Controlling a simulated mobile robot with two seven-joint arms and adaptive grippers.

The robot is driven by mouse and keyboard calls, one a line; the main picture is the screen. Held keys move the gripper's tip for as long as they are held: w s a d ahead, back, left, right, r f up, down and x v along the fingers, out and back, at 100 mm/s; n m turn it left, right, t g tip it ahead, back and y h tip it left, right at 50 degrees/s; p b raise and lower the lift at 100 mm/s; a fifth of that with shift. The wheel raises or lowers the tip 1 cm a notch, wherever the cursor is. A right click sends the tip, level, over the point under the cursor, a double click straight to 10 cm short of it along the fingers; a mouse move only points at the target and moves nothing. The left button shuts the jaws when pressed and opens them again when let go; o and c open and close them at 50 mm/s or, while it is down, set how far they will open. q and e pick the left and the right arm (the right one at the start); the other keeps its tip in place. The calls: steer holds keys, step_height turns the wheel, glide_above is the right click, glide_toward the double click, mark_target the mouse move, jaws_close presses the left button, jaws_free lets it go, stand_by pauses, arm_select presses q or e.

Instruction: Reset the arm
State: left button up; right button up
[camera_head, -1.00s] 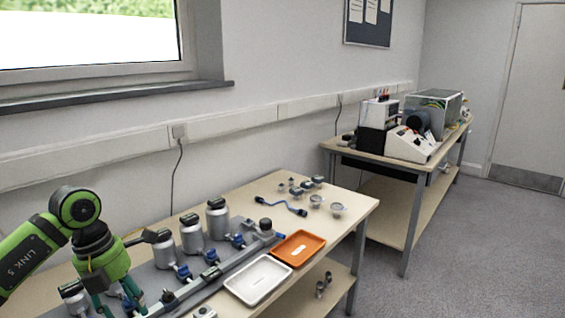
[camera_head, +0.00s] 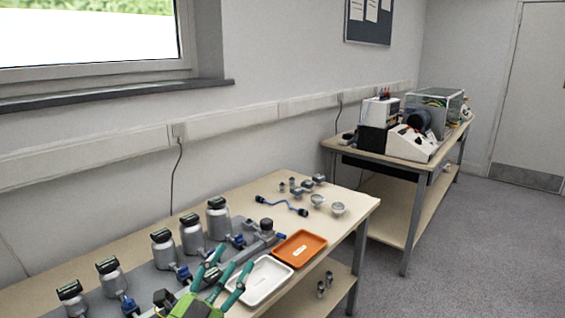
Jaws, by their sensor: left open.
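My left gripper (camera_head: 222,272) is at the bottom centre of the head view, with a bright green body and dark teal fingers spread apart. It is open, and I see nothing held between the fingers. It overlaps the near edge of the white tray (camera_head: 270,290) in the picture; I cannot tell how high above the table it is. The rest of my left arm is out of view below. My right gripper is not in view.
Grey jars with dark lids (camera_head: 217,217) stand in a row on a grey rig along the wooden table (camera_head: 345,225). An orange tray (camera_head: 300,248) lies beyond the white one. A blue cable (camera_head: 283,205) and small metal parts lie behind. A second bench (camera_head: 400,160) holds equipment.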

arm_select(q)
steer(key=s+a+f+n+g+y, duration=0.4)
steer(key=a+f+n+y, duration=0.15)
steer(key=f, duration=0.45)
steer(key=s+a+f+n+g+y, duration=0.3)
steer(key=s+a+f+n+y, duration=0.15)
steer(key=f+n, duration=0.4)
steer(key=s+f+g, duration=0.5)
steer(key=s+f, duration=0.1)
steer(key=s, duration=0.3)
steer(key=s+f+g, duration=0.4)
steer(key=s+f, duration=0.2)
steer(key=s, duration=0.4)
step_height(320, 180, down, 18)
steer(key=s+g+p, duration=0.1)
steer(key=g+p, duration=0.1)
steer(key=p, duration=0.2)
steer(key=s+a+f+p, duration=0.1)
steer(key=s+f+p, duration=0.1)
steer(key=s+f, duration=0.4)
steer(key=s+a+f+p, duration=0.1)
steer(key=s+f, duration=0.4)
steer(key=s, duration=0.5)
steer(key=shift+s+a+f+g+p, duration=0.25)
steer(key=shift+a+f+g+p, duration=0.1)
steer(key=shift+g+p, duration=0.05)
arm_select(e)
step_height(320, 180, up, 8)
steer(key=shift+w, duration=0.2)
